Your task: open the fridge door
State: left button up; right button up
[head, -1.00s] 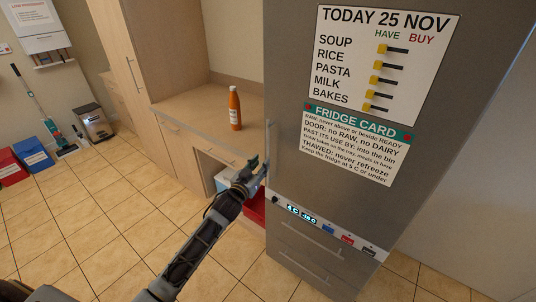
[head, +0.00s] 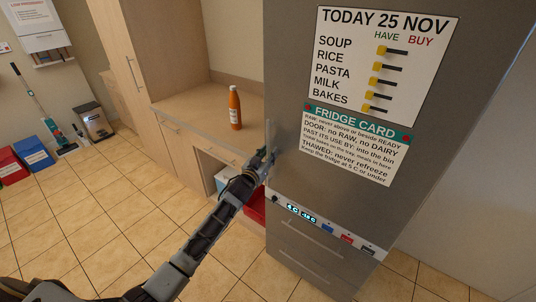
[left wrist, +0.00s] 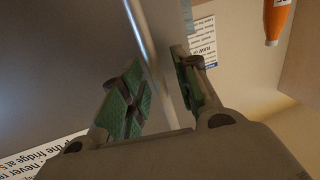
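The grey fridge door (head: 300,155) is closed and fills the right half of the head view. Its upright bar handle (head: 268,133) runs along the door's left edge, and my gripper hides its lower part. My left gripper (head: 269,160) is at the handle. In the left wrist view the handle (left wrist: 146,45) passes between the two green-padded fingers (left wrist: 163,92). The fingers stand apart, with a gap visible between them and the bar. My right gripper is not in view.
An orange bottle (head: 235,108) stands on the wooden counter (head: 195,103) left of the fridge. A red box (head: 254,208) sits low beside the fridge. A lower drawer (head: 310,245) is under the control strip (head: 320,222). The tiled floor in front is clear.

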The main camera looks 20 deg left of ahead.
pick_arm(q)
jog(key=shift+c, duration=0.3)
grip_shut()
jog(key=shift+f, duration=0.1)
dwell(0.4)
